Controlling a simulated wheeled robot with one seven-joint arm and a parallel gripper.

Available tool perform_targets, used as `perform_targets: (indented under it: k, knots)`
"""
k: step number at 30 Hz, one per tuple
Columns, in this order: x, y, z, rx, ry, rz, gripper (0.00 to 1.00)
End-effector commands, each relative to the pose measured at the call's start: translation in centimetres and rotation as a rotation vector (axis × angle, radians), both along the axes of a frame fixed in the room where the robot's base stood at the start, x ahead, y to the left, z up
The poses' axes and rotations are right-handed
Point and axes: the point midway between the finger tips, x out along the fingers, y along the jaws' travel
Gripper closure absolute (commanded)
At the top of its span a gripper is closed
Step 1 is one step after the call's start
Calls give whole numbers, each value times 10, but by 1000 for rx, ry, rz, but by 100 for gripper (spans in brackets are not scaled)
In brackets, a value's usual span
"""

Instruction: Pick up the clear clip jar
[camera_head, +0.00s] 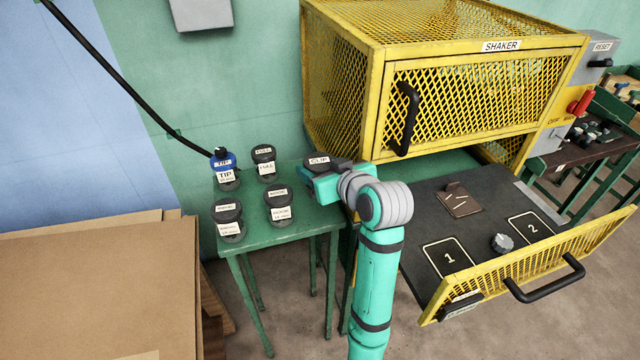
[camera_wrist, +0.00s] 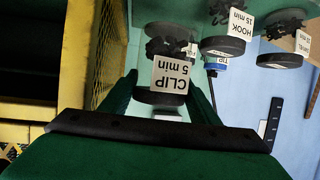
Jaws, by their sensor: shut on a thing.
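The clear clip jar (camera_head: 320,160) is at the right end of the small green table, its dark lid labelled CLIP. My gripper and arm hide most of the jar's body in the head view. I cannot tell whether its base touches the table.
The green table (camera_head: 262,236) also holds jars labelled TIP (camera_head: 225,170), FULL (camera_head: 265,163), HOOK (camera_head: 280,207) and another (camera_head: 229,221). A yellow mesh shaker cage (camera_head: 455,100) stands right, its drawer (camera_head: 480,225) pulled out. Cardboard sheets (camera_head: 100,285) are at left.

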Motion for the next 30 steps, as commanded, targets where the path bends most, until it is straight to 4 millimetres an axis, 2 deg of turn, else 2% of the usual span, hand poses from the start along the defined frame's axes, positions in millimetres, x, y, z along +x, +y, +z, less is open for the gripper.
perform_targets:
  k: [1,4,11,21,27,30]
  knots:
    - [0,0,12,-3,-6,1,80]
    - [0,0,30,-1,-5,2,80]
    - [-15,48,26,-1,-3,5,80]
    - [-43,131,26,0,-1,6,80]
    - [-54,166,26,-1,-1,5,80]
    - [-57,177,26,0,-1,4,80]
